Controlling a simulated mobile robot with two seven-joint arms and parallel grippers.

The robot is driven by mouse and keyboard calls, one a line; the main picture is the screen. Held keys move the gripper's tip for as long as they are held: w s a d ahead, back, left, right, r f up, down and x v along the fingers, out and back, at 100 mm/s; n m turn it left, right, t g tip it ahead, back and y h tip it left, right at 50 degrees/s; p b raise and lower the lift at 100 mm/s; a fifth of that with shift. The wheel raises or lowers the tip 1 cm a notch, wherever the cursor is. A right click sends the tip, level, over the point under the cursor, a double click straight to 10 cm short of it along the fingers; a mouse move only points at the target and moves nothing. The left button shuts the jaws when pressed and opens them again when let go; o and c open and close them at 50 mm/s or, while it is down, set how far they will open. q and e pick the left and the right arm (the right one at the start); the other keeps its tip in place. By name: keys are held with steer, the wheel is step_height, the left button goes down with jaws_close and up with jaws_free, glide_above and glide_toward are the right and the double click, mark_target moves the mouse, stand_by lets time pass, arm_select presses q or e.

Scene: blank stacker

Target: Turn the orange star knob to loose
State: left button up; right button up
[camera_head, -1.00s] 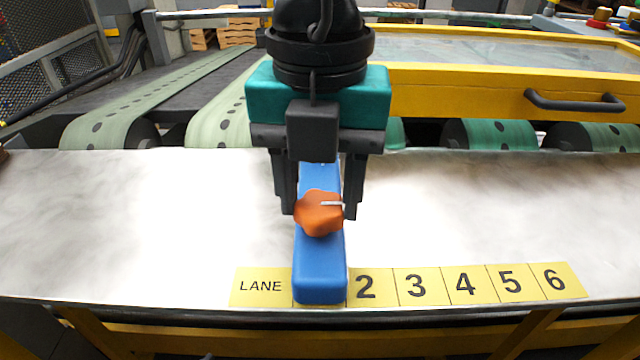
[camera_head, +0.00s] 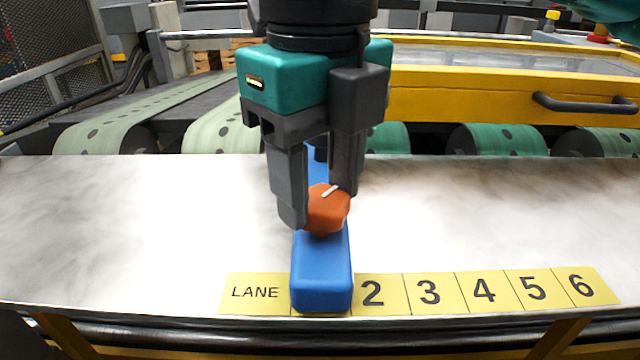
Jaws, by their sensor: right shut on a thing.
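The orange star knob (camera_head: 326,212) sits on top of the blue block (camera_head: 322,275), which lies on the pale metal table. A white mark on the knob points up and to the right. My right gripper (camera_head: 318,208) comes down from above, its dark fingers on either side of the knob, shut on it. The fingers hide part of the knob's sides and the far part of the block. My left gripper is not in view.
A yellow lane strip (camera_head: 428,292) with numbers runs along the front edge, partly covered by the block. The metal table (camera_head: 130,230) is clear on both sides. Green belts and a yellow frame (camera_head: 450,100) with a dark handle (camera_head: 585,103) stand behind.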

mark_target(318, 198)
steer(key=n, duration=0.3)
steer(key=shift+n, duration=0.4)
steer(key=shift+n+b, duration=0.4)
steer(key=shift+n, duration=1.5)
steer(key=o, duration=1.1)
steer(key=shift+c, duration=0.2)
step_height(318, 198, up, 13)
steer(key=p, duration=0.2)
steer(key=shift+p, duration=0.3)
steer(key=shift+s, duration=0.1)
